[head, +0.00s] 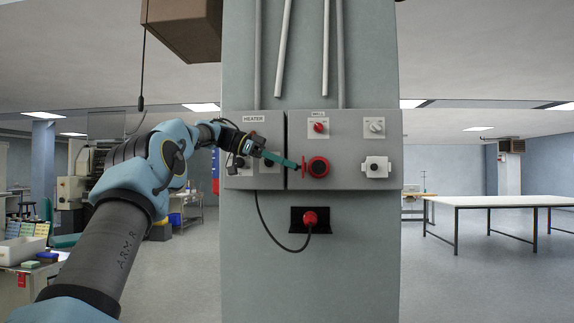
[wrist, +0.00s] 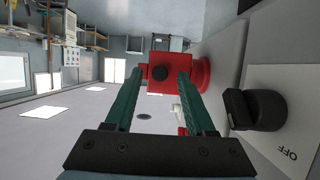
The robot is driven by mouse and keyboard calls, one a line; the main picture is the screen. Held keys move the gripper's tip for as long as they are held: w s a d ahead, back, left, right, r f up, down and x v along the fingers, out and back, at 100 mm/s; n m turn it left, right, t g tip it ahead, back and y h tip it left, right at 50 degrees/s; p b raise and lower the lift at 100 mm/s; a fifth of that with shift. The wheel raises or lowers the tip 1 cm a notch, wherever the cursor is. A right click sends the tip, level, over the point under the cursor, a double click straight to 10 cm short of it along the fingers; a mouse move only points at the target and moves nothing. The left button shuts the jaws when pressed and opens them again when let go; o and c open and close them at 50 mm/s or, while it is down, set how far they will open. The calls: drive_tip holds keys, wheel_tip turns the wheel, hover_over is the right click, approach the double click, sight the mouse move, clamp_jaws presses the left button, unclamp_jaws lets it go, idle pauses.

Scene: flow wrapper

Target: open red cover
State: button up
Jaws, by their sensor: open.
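The red cover (head: 303,168) shows as a narrow upright piece at the left edge of a round red socket (head: 318,158) with a dark middle. In the wrist view a square red face of the cover (wrist: 180,84) with a dark round centre stands out from the wall, beside a round red flange (wrist: 202,73). My gripper (head: 297,164) reaches in from the left, close to the cover. In the wrist view my gripper (wrist: 162,73) has its teal fingers apart, with the red face between or just beyond their tips. I cannot tell whether they touch it.
A dark knob with an OFF plate (wrist: 262,110) is close beside the fingers. A grey box (head: 345,150) on the column carries a red knob (head: 318,127), a grey switch and a white socket (head: 376,167). A red plug (head: 310,219) with a looping cable hangs below.

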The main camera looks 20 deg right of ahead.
drive_tip(key=p+v, duration=0.4)
drive_tip(key=v, duration=0.6)
drive_tip(key=shift+w+a, duration=0.2)
drive_tip(key=shift+a, duration=0.1)
drive_tip(key=shift+c, duration=0.3)
